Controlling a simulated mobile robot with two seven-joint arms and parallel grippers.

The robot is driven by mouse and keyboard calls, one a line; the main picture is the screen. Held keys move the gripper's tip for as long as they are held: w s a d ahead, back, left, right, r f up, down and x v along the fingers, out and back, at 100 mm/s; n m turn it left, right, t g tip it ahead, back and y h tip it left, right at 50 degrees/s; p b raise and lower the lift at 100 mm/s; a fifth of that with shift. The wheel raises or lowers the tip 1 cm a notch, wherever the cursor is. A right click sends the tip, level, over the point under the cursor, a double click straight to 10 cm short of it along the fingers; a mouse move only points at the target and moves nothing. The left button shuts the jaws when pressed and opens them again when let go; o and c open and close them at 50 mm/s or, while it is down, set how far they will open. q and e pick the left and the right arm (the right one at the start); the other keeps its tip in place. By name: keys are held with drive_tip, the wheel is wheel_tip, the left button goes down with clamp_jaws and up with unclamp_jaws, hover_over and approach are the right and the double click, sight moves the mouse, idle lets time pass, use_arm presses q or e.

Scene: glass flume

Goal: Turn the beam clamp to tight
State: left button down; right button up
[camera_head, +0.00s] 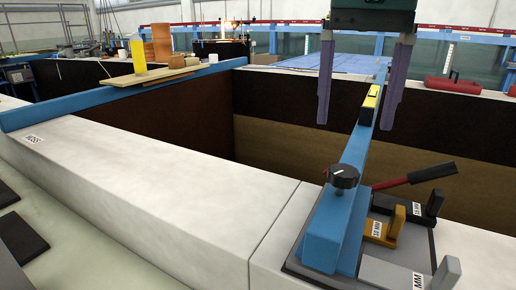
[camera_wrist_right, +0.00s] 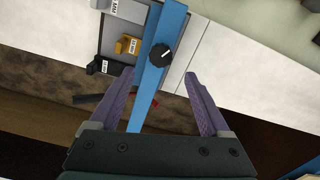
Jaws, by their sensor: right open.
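The beam clamp shows as a black knob (camera_head: 343,176) with a pale pointer mark, on the near end of a blue beam (camera_head: 345,210) that rests on the white wall top. The knob also shows in the right wrist view (camera_wrist_right: 161,55), ahead of the fingers. My right gripper (camera_head: 360,85) hangs above and beyond the knob, over the beam, with its two purple fingers wide apart and empty. In the right wrist view the gripper (camera_wrist_right: 160,90) has the beam passing between its fingers, and the knob lies beyond the tips. My left gripper is out of view.
Beside the knob a grey tray (camera_head: 435,240) holds several labelled blocks, among them a yellow one (camera_head: 385,230). A deep open channel (camera_head: 285,150) lies beyond the wall. The white wall top (camera_head: 160,180) to the left is clear.

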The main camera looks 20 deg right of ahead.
sight(344, 170)
wheel_tip(344, 170, down, 8)
drive_tip(key=shift+a+r+p, duration=0.1)
drive_tip(key=shift+p, duration=0.35)
clamp_jaws()
idle(0.4)
